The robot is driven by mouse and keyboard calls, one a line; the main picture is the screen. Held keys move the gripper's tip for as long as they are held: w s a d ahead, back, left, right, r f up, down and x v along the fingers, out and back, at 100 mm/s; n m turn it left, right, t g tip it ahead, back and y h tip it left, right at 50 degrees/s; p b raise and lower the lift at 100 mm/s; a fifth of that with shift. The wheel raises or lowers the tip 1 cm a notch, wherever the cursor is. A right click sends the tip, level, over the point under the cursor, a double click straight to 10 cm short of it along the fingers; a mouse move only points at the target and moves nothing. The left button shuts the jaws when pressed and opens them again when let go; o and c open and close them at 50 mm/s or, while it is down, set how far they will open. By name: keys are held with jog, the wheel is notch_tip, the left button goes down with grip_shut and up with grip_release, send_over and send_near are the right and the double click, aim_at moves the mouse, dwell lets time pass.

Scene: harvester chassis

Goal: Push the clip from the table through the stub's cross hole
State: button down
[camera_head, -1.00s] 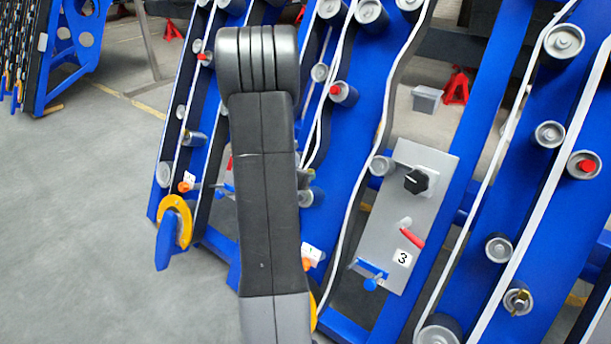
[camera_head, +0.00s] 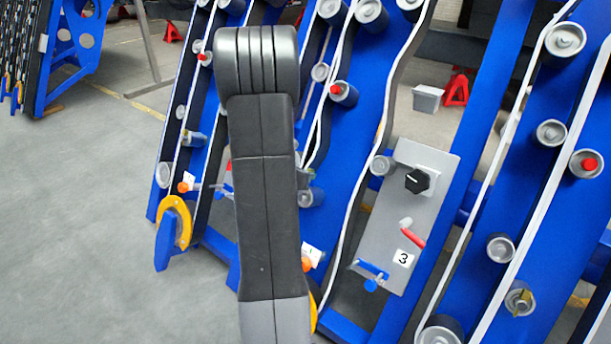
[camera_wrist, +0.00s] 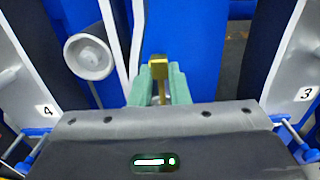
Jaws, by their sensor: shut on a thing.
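In the wrist view my gripper (camera_wrist: 160,78) has two pale green fingers closed on a small brass-coloured clip (camera_wrist: 158,61). The clip's blocky end shows at the fingertips, and a thin brass part shows between the fingers. A blue panel lies behind it. In the head view my arm hides the gripper and the clip. I cannot make out the clip's target stub or its cross hole in the wrist view. In the head view, a grey stub (camera_head: 519,300) at the lower right has a brass-coloured piece across it.
A grey roller (camera_wrist: 89,56) stands left of the fingers in the wrist view. Plates marked 4 (camera_wrist: 43,110) and 3 (camera_wrist: 303,93) flank the gripper. In the head view, a grey panel (camera_head: 410,220) has a black knob and red handle. Open floor (camera_head: 80,200) lies left.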

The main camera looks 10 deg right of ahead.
aim_at(306, 192)
jog(key=shift+f, duration=0.15)
jog(key=shift+s+a+f+b, duration=0.3)
jog(key=shift+s+f+b, duration=0.05)
jog(key=shift+f+b, duration=0.45)
jog(key=shift+s+a+f+b, duration=0.35)
jog(key=shift+f+b, duration=0.4)
jog(key=shift+b, duration=0.2)
jog(key=shift+s+a+f+b, duration=0.3)
jog(key=shift+f+b, duration=0.45)
jog(key=shift+b, duration=0.1)
jog(key=c, duration=1.3)
grip_release()
jog(key=shift+r, duration=0.1)
jog(key=p+v, duration=0.4)
jog(key=v, duration=0.9)
jog(key=shift+s+a+p, duration=0.25)
jog(key=shift+a+p, duration=0.05)
jog(key=shift+r, duration=0.15)
